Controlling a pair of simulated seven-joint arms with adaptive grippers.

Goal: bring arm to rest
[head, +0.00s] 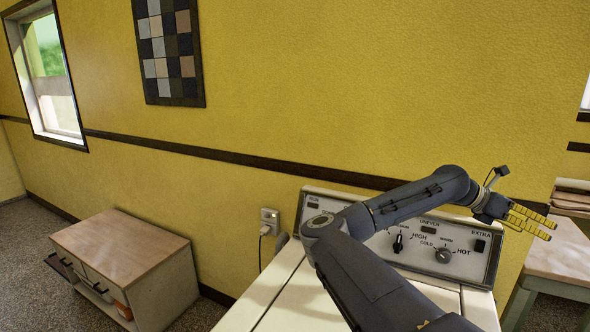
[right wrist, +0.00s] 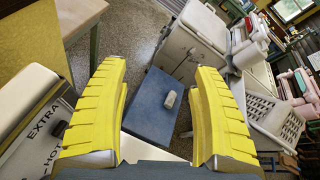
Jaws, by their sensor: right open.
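My right arm (head: 365,270) reaches up across the washer in the head view, bent at the elbow. Its gripper (head: 536,222) is in the air at the right, beyond the right end of the control panel. The two yellow fingers are spread apart with nothing between them. The same open gripper (right wrist: 160,110) fills the lower part of the right wrist view. My left gripper is not in the head view.
The washer's control panel (head: 468,268) has knobs and stands against the yellow wall. A low cabinet (head: 120,245) is at left, a table (head: 560,262) at right.

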